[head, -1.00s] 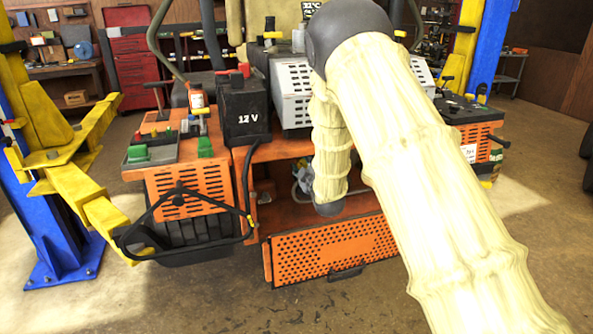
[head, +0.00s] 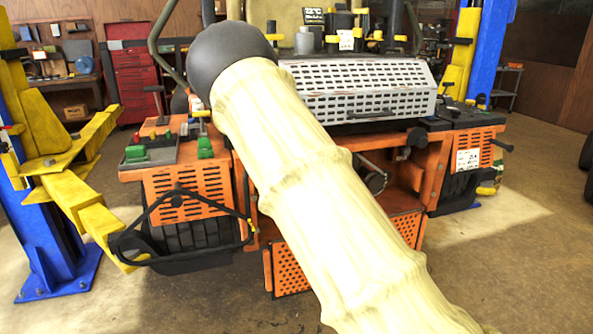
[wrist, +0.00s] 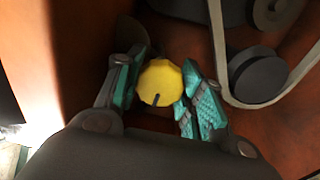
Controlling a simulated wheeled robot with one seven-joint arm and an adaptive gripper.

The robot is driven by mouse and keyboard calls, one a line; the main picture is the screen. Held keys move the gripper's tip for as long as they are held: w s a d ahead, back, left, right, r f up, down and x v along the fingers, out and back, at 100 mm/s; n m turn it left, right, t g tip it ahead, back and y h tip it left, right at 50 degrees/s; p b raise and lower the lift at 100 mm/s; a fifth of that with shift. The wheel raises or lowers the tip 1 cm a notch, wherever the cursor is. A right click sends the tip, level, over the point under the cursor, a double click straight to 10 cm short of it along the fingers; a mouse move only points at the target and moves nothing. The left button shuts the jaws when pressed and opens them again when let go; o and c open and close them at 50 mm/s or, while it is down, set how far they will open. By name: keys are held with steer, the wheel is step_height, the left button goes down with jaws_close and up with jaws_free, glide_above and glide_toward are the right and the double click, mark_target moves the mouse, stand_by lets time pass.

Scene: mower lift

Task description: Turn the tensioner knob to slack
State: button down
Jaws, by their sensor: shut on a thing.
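The yellow tensioner knob (wrist: 160,80) shows in the middle of the wrist view. It has a faceted rim and a dark mark at its lower edge. My gripper (wrist: 163,86) is shut on the knob, with a teal-padded finger on its left and right sides. In the head view my pale, sleeved arm hides the gripper and the knob.
A belt (wrist: 221,60) and a dark pulley (wrist: 259,78) lie close right of my fingers. An orange wall (wrist: 60,45) stands at the left. The head view shows the orange mower (head: 195,188) and a yellow lift arm (head: 75,198).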

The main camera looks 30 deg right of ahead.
steer(key=shift+f, duration=0.1)
steer(key=c, duration=0.9)
jaws_free()
steer(key=shift+s+d, duration=0.1)
steer(key=shift+o, duration=0.2)
steer(key=v, duration=1.2)
